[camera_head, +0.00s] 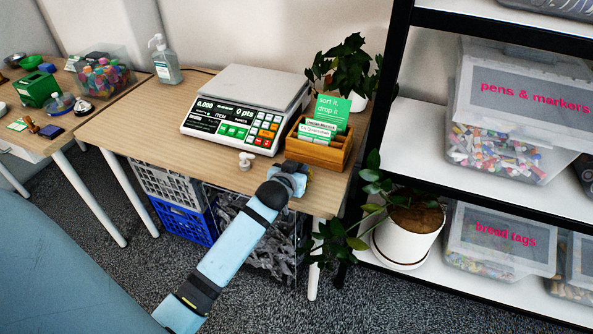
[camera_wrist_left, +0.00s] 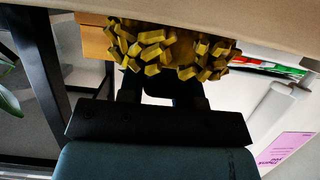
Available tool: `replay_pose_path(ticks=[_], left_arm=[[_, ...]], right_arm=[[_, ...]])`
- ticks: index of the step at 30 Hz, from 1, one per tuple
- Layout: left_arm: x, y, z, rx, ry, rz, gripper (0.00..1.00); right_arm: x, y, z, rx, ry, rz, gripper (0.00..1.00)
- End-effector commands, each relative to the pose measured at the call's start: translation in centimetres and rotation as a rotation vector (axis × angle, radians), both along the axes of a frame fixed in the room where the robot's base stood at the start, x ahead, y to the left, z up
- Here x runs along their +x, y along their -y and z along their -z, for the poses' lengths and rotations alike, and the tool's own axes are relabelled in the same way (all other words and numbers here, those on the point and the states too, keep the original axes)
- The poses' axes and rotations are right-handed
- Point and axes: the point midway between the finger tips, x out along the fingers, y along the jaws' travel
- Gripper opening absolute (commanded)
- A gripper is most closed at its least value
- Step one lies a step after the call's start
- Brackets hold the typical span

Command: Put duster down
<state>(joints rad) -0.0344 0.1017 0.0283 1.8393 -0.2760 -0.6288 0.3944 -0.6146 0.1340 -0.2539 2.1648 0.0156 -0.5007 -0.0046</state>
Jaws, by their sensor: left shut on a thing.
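The duster (camera_wrist_left: 165,48) shows in the left wrist view as a bunch of stubby yellow strands at the tips of my gripper. My left gripper (camera_wrist_left: 160,88) is shut on it. In the head view my left gripper (camera_head: 293,174) is at the front edge of the wooden table (camera_head: 150,122), just in front of the wooden card box. The duster is mostly hidden there behind the gripper. I cannot tell whether it touches the table. My right gripper is out of view.
A scale (camera_head: 245,112) and the wooden card box (camera_head: 322,151) stand close behind the gripper. A small white object (camera_head: 246,161) lies to its left. A sanitizer bottle (camera_head: 164,60) and a plant (camera_head: 345,68) stand farther back. The table's left part is clear. A black-framed shelf (camera_head: 480,110) is at right.

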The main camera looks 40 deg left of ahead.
Motion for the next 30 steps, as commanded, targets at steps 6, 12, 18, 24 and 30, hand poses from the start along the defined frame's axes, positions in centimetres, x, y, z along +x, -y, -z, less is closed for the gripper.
replay_pose_path(ticks=[6,12,18,24,30], left_arm=[[0.0,0.0,0.2,0.0,0.0,0.0,0.45],[0.0,0.0,0.2,0.0,0.0,0.0,0.57],[-0.1,0.0,-0.2,0.0,0.0,0.0,0.57],[-3.1,0.8,-1.3,-0.002,0.001,0.0,0.57],[-7.1,1.7,-2.8,-0.003,-0.001,0.0,0.57]], right_arm=[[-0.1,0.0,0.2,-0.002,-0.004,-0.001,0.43],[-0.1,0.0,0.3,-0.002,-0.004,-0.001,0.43],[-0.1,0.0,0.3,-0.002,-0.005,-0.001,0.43],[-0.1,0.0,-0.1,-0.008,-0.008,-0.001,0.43],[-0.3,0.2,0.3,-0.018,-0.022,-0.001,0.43]])
